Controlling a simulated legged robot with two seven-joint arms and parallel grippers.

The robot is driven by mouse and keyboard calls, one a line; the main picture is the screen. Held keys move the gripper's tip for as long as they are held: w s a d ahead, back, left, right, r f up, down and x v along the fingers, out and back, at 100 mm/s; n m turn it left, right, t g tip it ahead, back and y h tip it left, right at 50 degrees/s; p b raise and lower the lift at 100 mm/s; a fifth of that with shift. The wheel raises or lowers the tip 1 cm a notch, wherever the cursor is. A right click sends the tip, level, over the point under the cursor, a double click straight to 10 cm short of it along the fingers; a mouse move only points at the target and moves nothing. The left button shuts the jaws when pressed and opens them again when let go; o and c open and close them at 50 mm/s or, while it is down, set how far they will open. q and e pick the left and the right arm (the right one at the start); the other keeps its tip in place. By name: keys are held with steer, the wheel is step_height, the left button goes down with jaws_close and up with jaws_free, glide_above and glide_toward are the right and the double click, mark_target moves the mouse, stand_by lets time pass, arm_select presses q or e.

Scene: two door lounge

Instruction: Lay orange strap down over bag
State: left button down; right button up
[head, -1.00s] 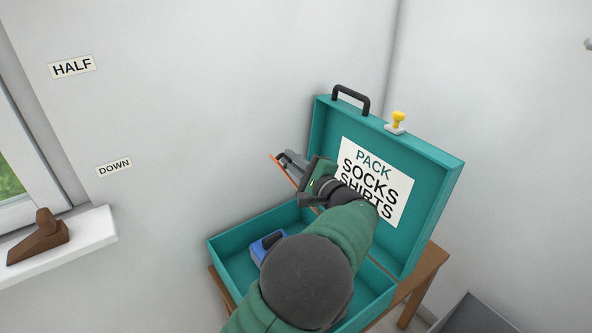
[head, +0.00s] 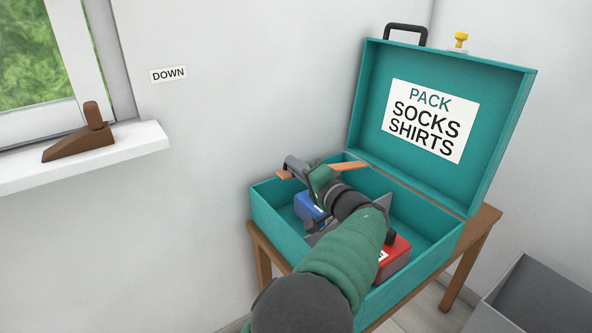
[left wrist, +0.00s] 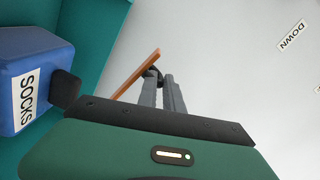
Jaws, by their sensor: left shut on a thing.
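The bag is an open teal suitcase (head: 285,237) with its lid (head: 375,95) raised. The orange strap (head: 349,166) shows on both sides of my left gripper (head: 290,168), near the suitcase's back left corner. My left gripper is shut on the strap; in the left wrist view the strap (left wrist: 132,77) slants past the fingertips (left wrist: 154,77). A blue box (head: 307,208) marked SOCKS and a red box (head: 397,257) are inside the suitcase, partly hidden by my left arm. The strap's middle is hidden by the gripper. My right gripper is not in view.
The suitcase stands on a wooden table (head: 484,222) against the wall. A grey bin (head: 535,300) is at the lower right. A window sill (head: 140,143) with a brown wedge (head: 80,143) is at the left. A yellow-topped knob (head: 461,40) is on the wall behind the lid.

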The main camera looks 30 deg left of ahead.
mark_target(293, 176)
arm_select(q)
steer(key=shift+s+a+f+b, duration=0.25)
steer(key=shift+f+b, duration=0.25)
steer(key=shift+f, duration=0.2)
steer(key=shift+s+a+f+b, duration=0.1)
steer(key=shift+s+f+b, duration=0.1)
steer(key=shift+f+b, duration=0.4)
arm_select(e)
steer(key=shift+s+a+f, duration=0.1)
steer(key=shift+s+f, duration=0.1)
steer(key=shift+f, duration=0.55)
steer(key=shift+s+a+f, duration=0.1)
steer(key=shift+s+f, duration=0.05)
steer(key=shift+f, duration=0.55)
arm_select(q)
steer(key=shift+f, duration=0.1)
steer(key=c, duration=1.8)
jaws_free()
steer(key=shift+o, duration=0.2)
steer(key=shift+w+a+f, duration=0.15)
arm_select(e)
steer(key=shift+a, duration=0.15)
arm_select(q)
steer(key=shift+d, duration=0.2)
